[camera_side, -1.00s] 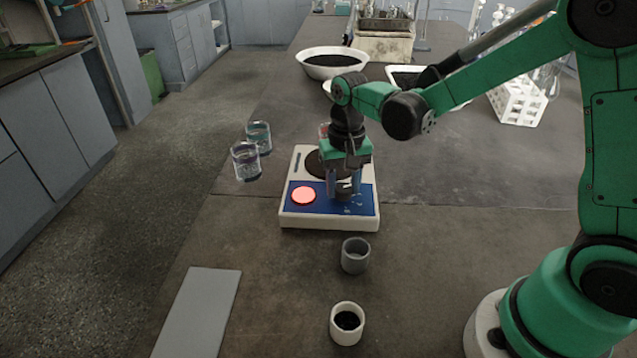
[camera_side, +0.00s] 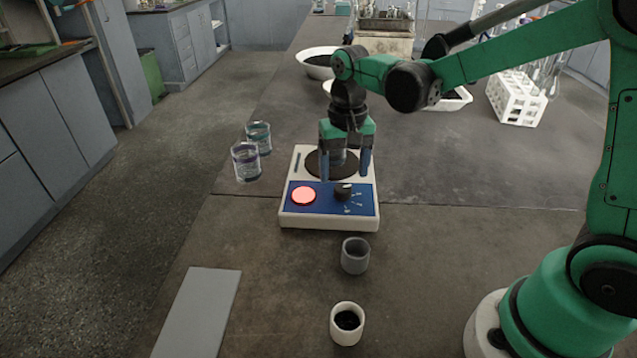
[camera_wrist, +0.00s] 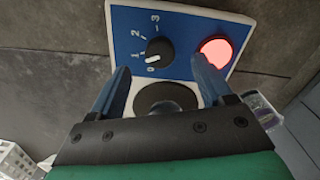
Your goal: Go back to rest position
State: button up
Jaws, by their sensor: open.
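My gripper (camera_side: 345,180) is open and empty above the sieve shaker (camera_side: 287,216), over its dark round plate (camera_side: 318,165). The shaker is a white box with a blue front panel. On the panel are a lit red button (camera_side: 303,196) and a black knob (camera_side: 343,191). In the wrist view, the open fingers of my gripper (camera_wrist: 160,95) point toward the panel, with the knob (camera_wrist: 159,52) ahead and the red button (camera_wrist: 215,52) to its right. The marks 0, 1, 2 and 3 show by the knob, and its pointer seems near 0. The fingers look clear of the knob.
A grey cup (camera_side: 355,256) and a white cup (camera_side: 347,324) with dark content stand in front of the shaker. Two glass beakers (camera_side: 246,162) stand to its left. Behind are a white bowl (camera_side: 316,72) and a white tube rack (camera_side: 517,99). A grey plate (camera_side: 198,312) lies front left.

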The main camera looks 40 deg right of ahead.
jog(key=shift+r, duration=1.05)
jog(key=shift+s+r, duration=0.25)
jog(key=shift+r, duration=0.05)
jog(key=s+r+n+t, duration=0.2)
jog(key=s+n+t, duration=0.3)
jog(key=s+t, duration=0.2)
jog(key=shift+s+a+r, duration=0.15)
jog(key=shift+a+r, duration=0.1)
jog(key=shift+r, duration=0.05)
